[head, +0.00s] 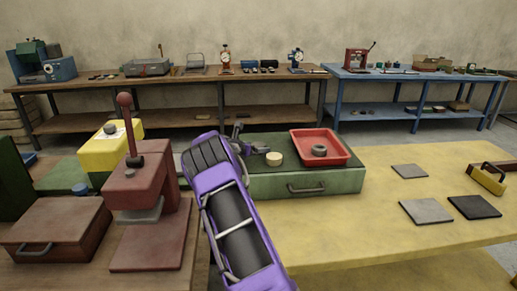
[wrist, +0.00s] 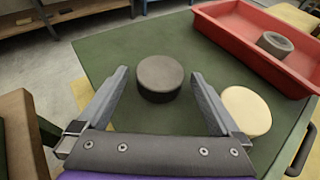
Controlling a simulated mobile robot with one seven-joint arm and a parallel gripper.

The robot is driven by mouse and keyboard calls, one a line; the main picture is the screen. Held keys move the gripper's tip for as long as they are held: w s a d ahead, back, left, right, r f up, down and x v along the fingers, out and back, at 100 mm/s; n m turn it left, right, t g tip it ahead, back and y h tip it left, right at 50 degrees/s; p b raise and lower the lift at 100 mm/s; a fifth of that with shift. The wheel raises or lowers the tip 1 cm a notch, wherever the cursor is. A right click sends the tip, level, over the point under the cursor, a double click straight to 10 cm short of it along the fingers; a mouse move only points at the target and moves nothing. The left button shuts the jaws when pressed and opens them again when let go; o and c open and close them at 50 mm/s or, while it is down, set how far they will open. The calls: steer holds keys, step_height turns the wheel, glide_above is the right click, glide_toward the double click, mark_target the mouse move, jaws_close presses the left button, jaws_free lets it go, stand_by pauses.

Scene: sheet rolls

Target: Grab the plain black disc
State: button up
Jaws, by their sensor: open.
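The plain black disc (wrist: 160,78) lies flat on the green top of a box (wrist: 115,52) in the wrist view. It sits just ahead of and between the open fingers of my gripper (wrist: 158,88), with gaps on both sides. A cream disc (wrist: 246,110) lies just right of the right finger; it also shows in the head view (head: 274,159). In the head view my gripper (head: 237,139) is over the left part of the green box (head: 330,183), and the black disc cannot be made out clearly there.
A red tray (wrist: 250,50) with a grey ring (wrist: 275,44) stands on the box at the right. A red press (head: 150,190) and a yellow box (head: 108,150) stand left of my arm. Flat square plates (head: 426,211) lie on the yellow table (head: 385,235) at right.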

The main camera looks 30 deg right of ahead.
steer(key=shift+w+d+f, duration=0.1)
steer(key=shift+w+d, duration=0.05)
steer(key=shift+d, duration=0.1)
steer(key=shift+c, duration=0.3)
steer(key=c, duration=1.3)
